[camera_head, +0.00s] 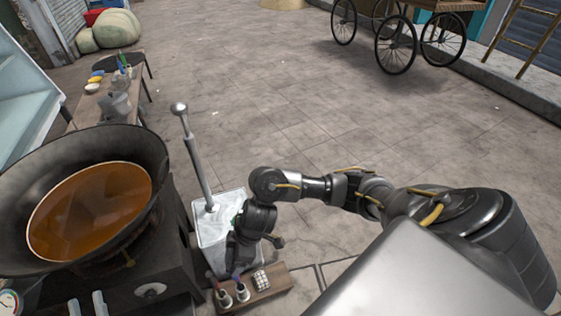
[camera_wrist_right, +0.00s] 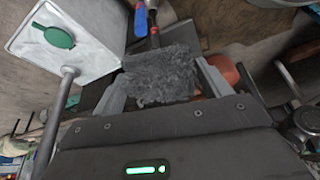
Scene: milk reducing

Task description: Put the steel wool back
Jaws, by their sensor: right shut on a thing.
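The steel wool (camera_wrist_right: 160,75) is a grey fibrous pad in the right wrist view, held between the two fingers of my right gripper (camera_wrist_right: 160,88). In the head view my right arm reaches over beside the white container, and its wrist hides the fingers and the pad. My left gripper (camera_head: 86,304) shows only as two light fingertips at the bottom left edge of the head view. They stand apart with nothing seen between them. A small wooden board (camera_head: 276,290) lies below my right wrist, with small bottles (camera_head: 233,293) and a pale gridded block (camera_head: 261,280) on it.
A large wok (camera_head: 22,180) of orange liquid (camera_head: 90,210) sits on a dark stove (camera_head: 150,270) at left. A white container (camera_head: 210,232) with a metal post (camera_head: 195,155) stands close to my right wrist. A cart (camera_head: 400,30) is far back. The paved floor between is clear.

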